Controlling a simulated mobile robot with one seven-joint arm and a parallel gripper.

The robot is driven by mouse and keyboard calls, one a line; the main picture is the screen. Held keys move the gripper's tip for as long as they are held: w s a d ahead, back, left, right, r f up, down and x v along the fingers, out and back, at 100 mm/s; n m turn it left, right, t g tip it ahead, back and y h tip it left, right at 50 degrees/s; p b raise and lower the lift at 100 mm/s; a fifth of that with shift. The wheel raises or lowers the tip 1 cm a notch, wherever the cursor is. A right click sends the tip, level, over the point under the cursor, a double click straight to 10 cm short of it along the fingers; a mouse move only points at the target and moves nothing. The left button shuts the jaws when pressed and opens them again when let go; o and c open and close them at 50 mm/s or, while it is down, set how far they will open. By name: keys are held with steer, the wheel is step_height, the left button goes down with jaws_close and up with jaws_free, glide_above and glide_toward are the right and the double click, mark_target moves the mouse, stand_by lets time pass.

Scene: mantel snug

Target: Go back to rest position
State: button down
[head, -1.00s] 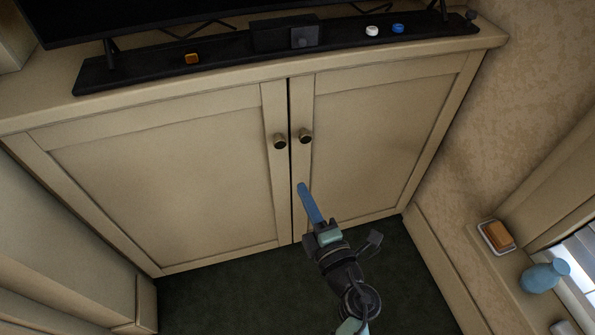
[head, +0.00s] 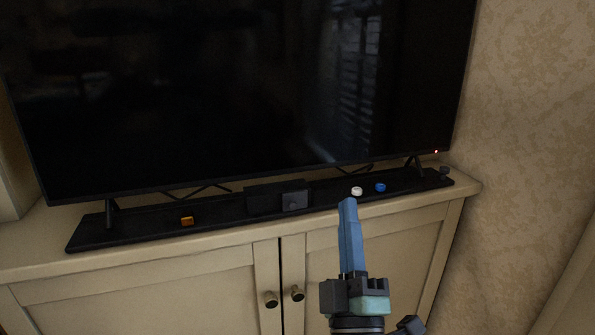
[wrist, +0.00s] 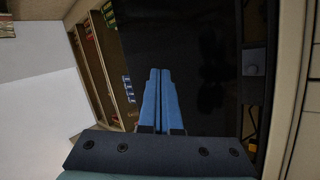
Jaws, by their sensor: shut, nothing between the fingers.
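My gripper (head: 347,203) is in the lower middle of the head view, its two blue fingers pressed together and pointing up. Nothing is between them. It stands in front of the cabinet (head: 135,292), with its fingertips overlapping the cabinet's top edge in the picture. In the wrist view my gripper (wrist: 159,72) shows as two blue fingers side by side, against a dark surface.
A large black television (head: 240,90) stands on the cabinet. A black bar (head: 225,206) before it bears an orange block (head: 187,221), a white round piece (head: 356,191) and a blue one (head: 381,187). The wallpapered wall (head: 530,110) is at right.

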steer(key=s+r+m+t+h, duration=0.1)
steer(key=s+r+m+h, duration=0.25)
steer(key=r+m, duration=0.4)
steer(key=s+r+m+h, duration=0.3)
steer(key=s+r+m, duration=0.15)
steer(key=r, duration=0.65)
steer(key=s+a+r+t+y, duration=0.2)
steer(key=s+a+r+y, duration=0.5)
steer(key=r, duration=0.1)
step_height(320, 180, up, 24)
steer(key=p, duration=2.5)
steer(key=shift+w+r+m+g, duration=0.2)
steer(key=shift+r+m+g, duration=0.05)
steer(key=shift+m+g, duration=0.05)
steer(key=shift+h, duration=0.25)
